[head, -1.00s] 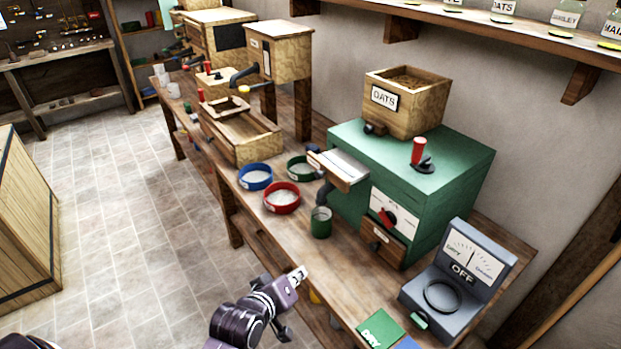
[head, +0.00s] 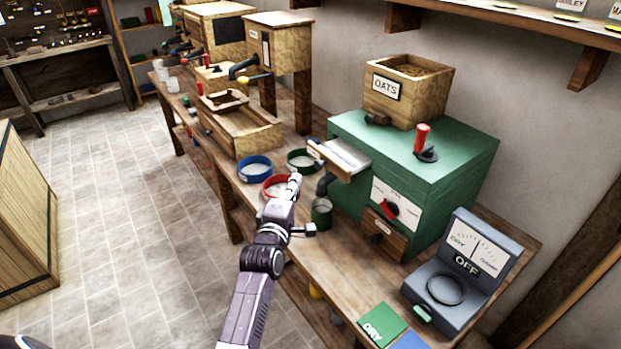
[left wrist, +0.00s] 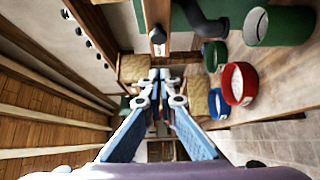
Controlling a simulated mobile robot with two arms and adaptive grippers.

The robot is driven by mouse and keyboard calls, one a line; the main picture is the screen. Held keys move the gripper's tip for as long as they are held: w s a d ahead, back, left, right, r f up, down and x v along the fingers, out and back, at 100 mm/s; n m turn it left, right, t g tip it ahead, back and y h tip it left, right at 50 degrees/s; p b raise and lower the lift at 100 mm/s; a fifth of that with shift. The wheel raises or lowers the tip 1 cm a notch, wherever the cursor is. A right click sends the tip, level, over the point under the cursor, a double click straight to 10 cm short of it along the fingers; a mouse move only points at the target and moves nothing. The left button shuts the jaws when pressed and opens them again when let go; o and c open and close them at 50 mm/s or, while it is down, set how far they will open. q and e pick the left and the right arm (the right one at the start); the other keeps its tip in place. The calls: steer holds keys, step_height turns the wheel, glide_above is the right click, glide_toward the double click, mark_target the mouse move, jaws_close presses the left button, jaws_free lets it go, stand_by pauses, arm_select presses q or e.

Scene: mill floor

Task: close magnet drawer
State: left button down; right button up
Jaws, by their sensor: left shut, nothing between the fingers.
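The small wooden drawer (head: 384,235) sits low in the front of the green machine (head: 440,150), below the red knob. Its front appears to stand out a little from the machine, but how far is hard to tell. My left gripper (head: 295,180) is shut and empty. It is left of the drawer, apart from it, and covers part of the red-rimmed bowl (head: 272,184) in the head view. In the left wrist view its fingers (left wrist: 157,80) are together and hold nothing. My right gripper is not in view.
A green cup (head: 322,212) stands between my left gripper and the drawer. Blue (head: 255,176) and green (head: 298,166) bowls stand behind. A grey meter (head: 452,285) marked OFF is at right.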

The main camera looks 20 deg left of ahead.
arm_select(q)
steer(key=w+d+b, duration=0.1)
steer(key=w+b, duration=0.2)
steer(key=w, duration=0.3)
steer(key=shift+w+d, duration=0.2)
steer(key=shift+d, duration=0.1)
